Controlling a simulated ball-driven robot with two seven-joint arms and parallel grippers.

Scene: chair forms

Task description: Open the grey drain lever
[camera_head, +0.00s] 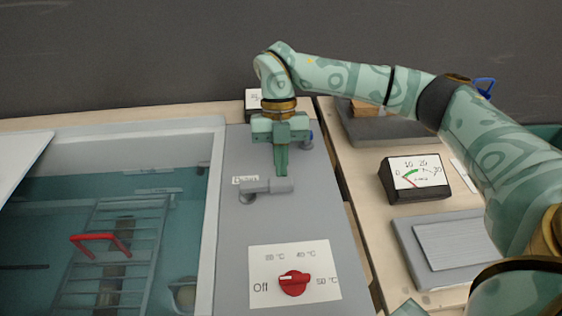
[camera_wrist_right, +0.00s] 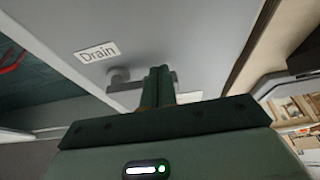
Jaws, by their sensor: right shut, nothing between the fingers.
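The grey drain lever (camera_head: 264,187) lies on the grey panel right of the water tank, its bar running left to right from a round pivot at its left end. A small "Drain" label (camera_head: 245,180) sits beside it. My right gripper (camera_head: 281,172) points down with its fingers shut and empty, at the right end of the lever. In the right wrist view the fingers (camera_wrist_right: 158,88) overlap the lever (camera_wrist_right: 122,84) and hide part of it. I cannot tell whether they touch it. My left gripper is not in view.
The open tank (camera_head: 214,230) at the left holds water, a wire rack (camera_head: 118,240) and a red handle (camera_head: 100,243). A red dial (camera_head: 294,283) set to Off is at the panel's front. A black meter (camera_head: 413,178) and a grey tray (camera_head: 402,232) stand at the right.

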